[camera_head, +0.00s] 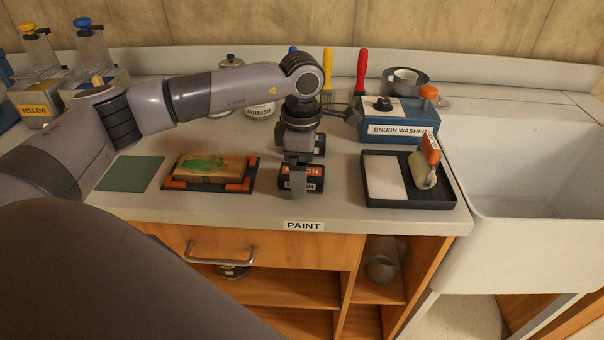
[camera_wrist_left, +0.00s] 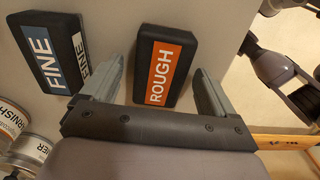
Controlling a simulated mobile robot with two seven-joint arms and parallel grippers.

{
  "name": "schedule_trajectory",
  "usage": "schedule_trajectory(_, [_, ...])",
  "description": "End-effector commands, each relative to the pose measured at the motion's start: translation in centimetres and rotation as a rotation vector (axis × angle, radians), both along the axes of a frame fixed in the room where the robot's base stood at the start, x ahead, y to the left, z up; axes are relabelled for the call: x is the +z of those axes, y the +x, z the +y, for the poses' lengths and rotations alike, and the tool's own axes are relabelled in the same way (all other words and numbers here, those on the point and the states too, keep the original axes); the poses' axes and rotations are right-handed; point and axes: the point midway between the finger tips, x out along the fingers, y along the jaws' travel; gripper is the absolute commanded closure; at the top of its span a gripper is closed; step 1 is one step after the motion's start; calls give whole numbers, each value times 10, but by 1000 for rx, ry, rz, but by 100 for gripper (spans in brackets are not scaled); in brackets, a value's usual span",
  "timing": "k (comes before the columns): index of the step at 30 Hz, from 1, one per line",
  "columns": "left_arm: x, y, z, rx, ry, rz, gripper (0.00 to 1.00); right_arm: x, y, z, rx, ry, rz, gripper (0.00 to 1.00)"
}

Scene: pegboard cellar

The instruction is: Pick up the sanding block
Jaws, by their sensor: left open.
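The black sanding block with the orange ROUGH label (camera_head: 314,172) lies near the front of the white counter. My left gripper (camera_head: 298,180) points down over it and hides part of it. In the left wrist view my left gripper (camera_wrist_left: 160,75) is open, with one finger on each side of the ROUGH block (camera_wrist_left: 165,68); whether they touch it I cannot tell. A second black block, labelled FINE in blue (camera_wrist_left: 47,52), lies beside it, outside the fingers. In the head view the FINE block (camera_head: 319,146) is mostly hidden behind my gripper.
Left of the blocks are a tray (camera_head: 170,184) holding a green-painted wooden board and a green sheet (camera_head: 131,173). A black paint tray (camera_head: 437,196) with a roller stands right, before a brush washer (camera_head: 402,117). Varnish cans stand behind. The sink (camera_head: 540,150) is far right.

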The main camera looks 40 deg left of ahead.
Motion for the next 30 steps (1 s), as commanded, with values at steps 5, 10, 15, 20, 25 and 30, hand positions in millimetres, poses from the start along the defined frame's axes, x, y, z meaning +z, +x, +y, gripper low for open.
schedule_trajectory(5, [-7, 0, 0, 0, -2, -1, 12, 1, 0, 0, 0, 0, 0, 57])
schedule_trajectory(10, [-7, 0, -1, 0, -2, -1, 21, 1, 0, 0, 0, 0, 0, 57])
schedule_trajectory(15, [-7, 0, -1, 0, -2, -1, 69, 0, 0, 0, 0, 0, 0, 57])
schedule_trajectory(20, [-7, 0, -1, -1, -2, -2, 69, 1, 0, 0, 0, 0, -1, 57])
schedule_trajectory(25, [-4, 0, -1, -1, -3, -3, 69, 1, 1, 0, 0, 0, -1, 57])
schedule_trajectory(30, [10, 1, -1, -1, -3, -5, 69, 0, 1, 0, 0, 0, -2, 57])
